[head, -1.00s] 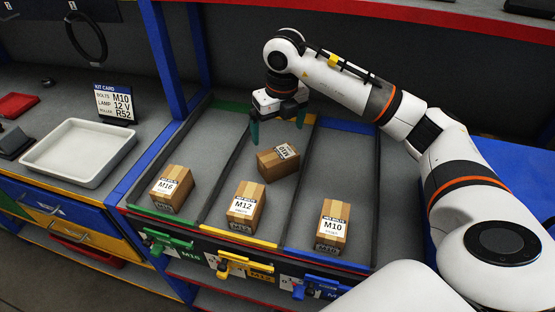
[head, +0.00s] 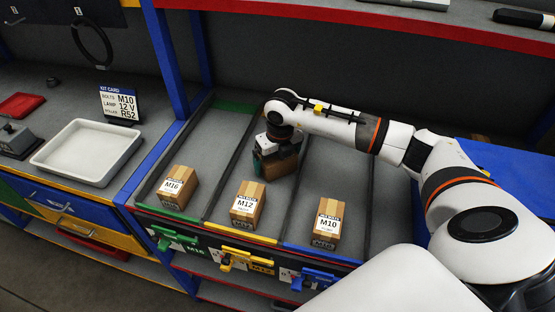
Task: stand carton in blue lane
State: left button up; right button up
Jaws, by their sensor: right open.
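A brown carton (head: 279,167) lies towards the back of the yellow-edged middle lane (head: 236,165). My right gripper (head: 273,166) is down over it with jaws open. One dark teal finger shows at the carton's left side; the other finger and the carton's label are mostly hidden. The blue lane (head: 335,175), with a blue front strip, is just to the right, past a dark divider. An M10 carton (head: 327,222) stands upright at its front. My left gripper is out of view.
An M12 carton (head: 246,204) stands at the front of the middle lane and an M16 carton (head: 177,187) at the front of the green lane. The blue lane behind its carton looks clear. A white tray (head: 50,160) and a kit card (head: 119,103) are at left.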

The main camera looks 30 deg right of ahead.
jog(key=c, duration=1.1)
